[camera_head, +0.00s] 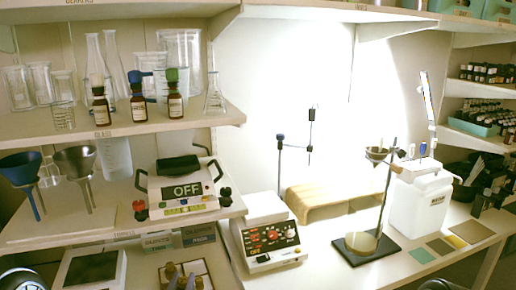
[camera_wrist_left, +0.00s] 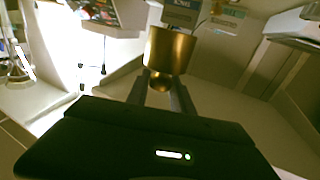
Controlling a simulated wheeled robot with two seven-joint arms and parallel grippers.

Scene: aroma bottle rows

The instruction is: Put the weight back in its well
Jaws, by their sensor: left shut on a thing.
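A brass-coloured cylindrical weight (camera_wrist_left: 170,52) with a small round knob shows in the left wrist view. My left gripper (camera_wrist_left: 161,92) is shut on it at the knob end, and its two dark fingers run up from the black gripper body. I cannot make out the fingers or this held weight clearly in the head view. A light, flat tray (camera_head: 208,272) with several small brown pieces is cut off by the bottom edge there. I cannot tell whether it has wells, and no empty well is clear.
A flat balance-like device (camera_head: 92,268) stands left of the tray. A hotplate (camera_head: 268,244) with red knobs stands to its right. A shelf with an "OFF" device (camera_head: 186,190) overhangs behind. A ring stand (camera_head: 368,245) and white canister (camera_head: 420,205) are farther right.

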